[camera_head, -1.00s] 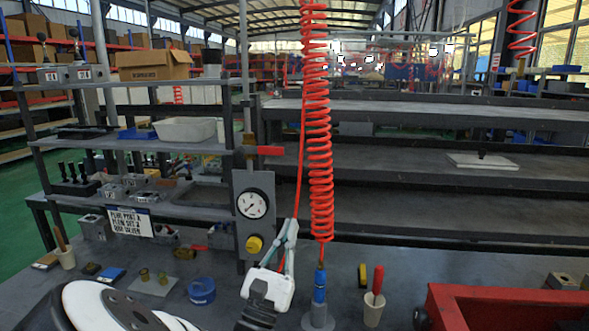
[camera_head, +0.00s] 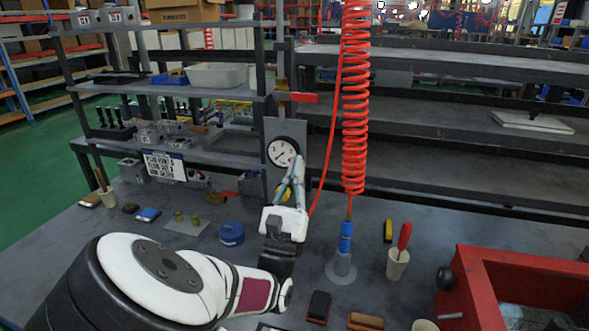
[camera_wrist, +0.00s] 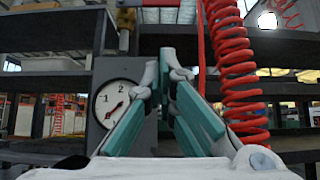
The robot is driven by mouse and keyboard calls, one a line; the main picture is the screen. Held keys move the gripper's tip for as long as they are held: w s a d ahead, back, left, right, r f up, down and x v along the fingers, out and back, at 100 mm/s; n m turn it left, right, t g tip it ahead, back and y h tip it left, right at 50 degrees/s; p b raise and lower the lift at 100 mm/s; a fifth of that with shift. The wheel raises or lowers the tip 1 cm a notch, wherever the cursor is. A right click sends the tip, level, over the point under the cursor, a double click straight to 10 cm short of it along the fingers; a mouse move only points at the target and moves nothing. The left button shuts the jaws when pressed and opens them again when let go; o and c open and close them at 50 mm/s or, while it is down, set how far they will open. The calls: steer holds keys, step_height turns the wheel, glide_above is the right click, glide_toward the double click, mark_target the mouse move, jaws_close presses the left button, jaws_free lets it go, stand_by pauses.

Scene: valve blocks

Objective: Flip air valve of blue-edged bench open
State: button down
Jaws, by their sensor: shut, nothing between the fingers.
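The air valve's red lever (camera_head: 297,97) sticks out to the right, crosswise to the upright pipe, above a grey panel with a round gauge (camera_head: 282,151). In the wrist view the brass valve body (camera_wrist: 126,20) is at the top, above the gauge (camera_wrist: 112,103); a strip of red, perhaps the lever, lies along the top edge. My gripper (camera_head: 297,163) is shut and empty.
A coiled red hose (camera_head: 356,100) hangs close to the right of my gripper, above a blue fitting (camera_head: 346,237). A cup with a red-handled tool (camera_head: 397,264) and a red crate (camera_head: 470,290) stand at right. A blue round tin (camera_head: 231,233) sits left on the grey bench top (camera_head: 60,245).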

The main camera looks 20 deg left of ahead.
mark_target(294, 97)
steer(key=shift+w+a+r+p, duration=0.1)
steer(key=shift+w+r+p, duration=0.1)
steer(key=shift+w+r, duration=0.95)
steer(key=shift+w+d+r+p, duration=0.1)
steer(key=shift+w+r+p, duration=0.25)
steer(key=shift+r, duration=1.45)
steer(key=shift+w+a+r+p, duration=0.1)
steer(key=shift+w+r, duration=0.75)
steer(key=shift+r, duration=0.6)
steer(key=shift+n+y, duration=0.3)
steer(key=shift+y, duration=0.2)
